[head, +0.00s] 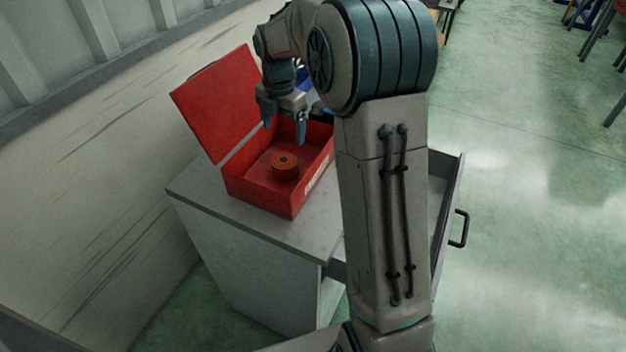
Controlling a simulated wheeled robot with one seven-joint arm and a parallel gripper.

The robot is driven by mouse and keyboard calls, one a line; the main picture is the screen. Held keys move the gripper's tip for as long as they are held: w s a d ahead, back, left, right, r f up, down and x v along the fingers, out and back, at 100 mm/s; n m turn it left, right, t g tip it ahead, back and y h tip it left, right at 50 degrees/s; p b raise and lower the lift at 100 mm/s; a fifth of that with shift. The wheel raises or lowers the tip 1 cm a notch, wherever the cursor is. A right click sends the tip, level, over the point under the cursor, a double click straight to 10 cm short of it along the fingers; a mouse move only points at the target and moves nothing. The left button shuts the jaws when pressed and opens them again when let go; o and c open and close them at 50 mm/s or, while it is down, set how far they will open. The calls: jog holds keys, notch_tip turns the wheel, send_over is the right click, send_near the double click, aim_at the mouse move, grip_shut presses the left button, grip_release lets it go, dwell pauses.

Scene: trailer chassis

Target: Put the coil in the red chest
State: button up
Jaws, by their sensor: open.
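The red chest (262,203) stands on the grey cabinet top with its lid (218,103) open and tilted back to the left. The coil (285,166), a small orange-brown ring with a dark centre, lies flat inside on the chest floor. My gripper (285,132) is open and empty above the chest, with its fingers pointing down. The fingers are apart from the coil, which sits below them.
The grey cabinet (245,262) has an open drawer (449,205) with a dark handle on the right, partly behind my arm. A pale wall (90,165) runs along the left. Green floor (540,220) is clear on the right, with stools at the far right.

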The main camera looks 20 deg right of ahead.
jog(key=s+r+m+t, duration=0.1)
jog(key=s+r+m, duration=0.2)
jog(key=s+m, duration=0.45)
jog(key=s+r+m+t, duration=0.1)
jog(key=s+r+m, duration=0.2)
jog(key=s+m, duration=0.4)
jog(key=s+f+m+t, duration=0.1)
jog(key=s+f+m, duration=0.1)
jog(key=s+m, duration=0.8)
jog(key=shift+s+d+f, duration=0.15)
jog(key=shift+s, duration=1.85)
jog(key=shift+m, duration=0.25)
